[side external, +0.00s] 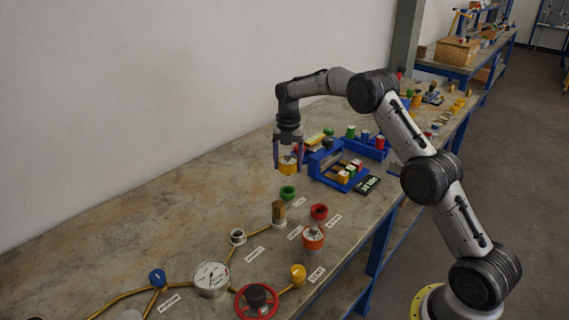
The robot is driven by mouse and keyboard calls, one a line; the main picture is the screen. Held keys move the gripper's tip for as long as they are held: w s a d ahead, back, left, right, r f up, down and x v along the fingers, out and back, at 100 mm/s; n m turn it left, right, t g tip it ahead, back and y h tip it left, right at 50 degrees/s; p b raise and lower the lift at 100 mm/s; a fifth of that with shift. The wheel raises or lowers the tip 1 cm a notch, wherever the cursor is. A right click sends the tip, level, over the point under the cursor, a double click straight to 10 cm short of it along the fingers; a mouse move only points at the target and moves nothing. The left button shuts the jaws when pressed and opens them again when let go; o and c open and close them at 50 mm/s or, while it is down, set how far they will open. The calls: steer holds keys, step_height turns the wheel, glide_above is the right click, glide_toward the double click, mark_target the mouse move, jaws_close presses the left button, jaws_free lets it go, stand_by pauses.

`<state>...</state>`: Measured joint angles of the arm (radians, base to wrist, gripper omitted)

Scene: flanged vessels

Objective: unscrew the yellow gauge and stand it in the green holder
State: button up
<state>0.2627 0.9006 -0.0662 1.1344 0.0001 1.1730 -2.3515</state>
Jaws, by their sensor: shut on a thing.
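The yellow gauge (287,168) is between the fingers of my gripper (289,163), which is shut on it. It hangs above the bench, clear of any pipe. The green holder (288,193) is a small green cup on the bench, just below the gauge in the picture. A gap shows between the gauge's underside and the holder. I cannot tell from this one view whether the gauge is directly over the holder.
Blue bins (338,166) with coloured parts stand close to the right of my gripper. The bench's left side is clear.

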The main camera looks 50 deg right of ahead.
mark_target(288, 175)
steer(key=shift+f, duration=2.5)
steer(key=shift+f, duration=0.45)
steer(key=shift+f, duration=0.35)
steer(key=shift+f, duration=0.55)
steer(key=o, duration=1.5)
